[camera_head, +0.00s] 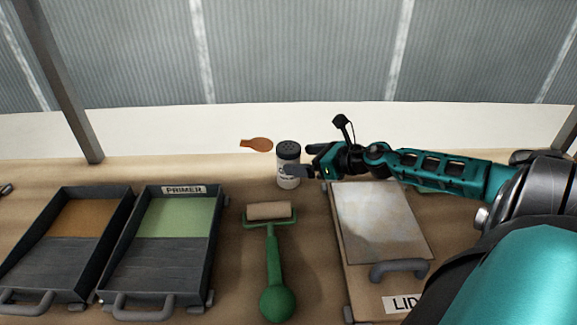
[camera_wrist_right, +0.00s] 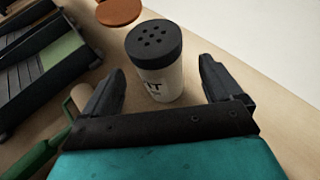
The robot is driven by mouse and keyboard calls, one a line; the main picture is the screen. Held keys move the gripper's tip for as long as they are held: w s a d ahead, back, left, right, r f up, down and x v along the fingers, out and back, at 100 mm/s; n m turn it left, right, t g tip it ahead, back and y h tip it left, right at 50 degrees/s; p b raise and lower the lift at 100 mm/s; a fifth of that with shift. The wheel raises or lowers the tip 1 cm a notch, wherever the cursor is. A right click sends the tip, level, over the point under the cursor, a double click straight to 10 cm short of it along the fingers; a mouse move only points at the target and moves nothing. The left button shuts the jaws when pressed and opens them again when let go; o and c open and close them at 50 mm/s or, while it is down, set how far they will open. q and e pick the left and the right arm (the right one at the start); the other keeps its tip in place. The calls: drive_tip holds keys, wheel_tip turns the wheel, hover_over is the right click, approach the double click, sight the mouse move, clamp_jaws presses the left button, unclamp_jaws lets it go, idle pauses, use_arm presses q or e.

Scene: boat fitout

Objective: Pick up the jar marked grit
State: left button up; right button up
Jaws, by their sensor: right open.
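The grit jar (camera_head: 288,169) is a small white shaker with a black perforated lid, standing upright on the bench. In the right wrist view the jar (camera_wrist_right: 160,76) stands ahead of and partly between the fingers, with part of its dark lettering showing. My right gripper (camera_head: 306,160) reaches in from the right, at the jar's right side. It is open, with one finger on each side of the jar in the wrist view (camera_wrist_right: 166,88); I cannot tell whether either finger touches it. My left gripper is not in view.
An orange-brown flat piece (camera_head: 257,144) lies left of the jar. A green roller (camera_head: 270,245) lies in front. A tray marked PRIMER (camera_head: 213,215) and another dark tray (camera_head: 28,225) are at left. A lidded box (camera_head: 385,225) marked LID is under my right arm.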

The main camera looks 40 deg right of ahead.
sight(299, 158)
drive_tip(key=shift+x, duration=2.6)
drive_tip(key=shift+a, duration=0.1)
drive_tip(key=c, duration=0.9)
drive_tip(key=shift+r, duration=0.15)
drive_tip(key=shift+c, duration=0.7)
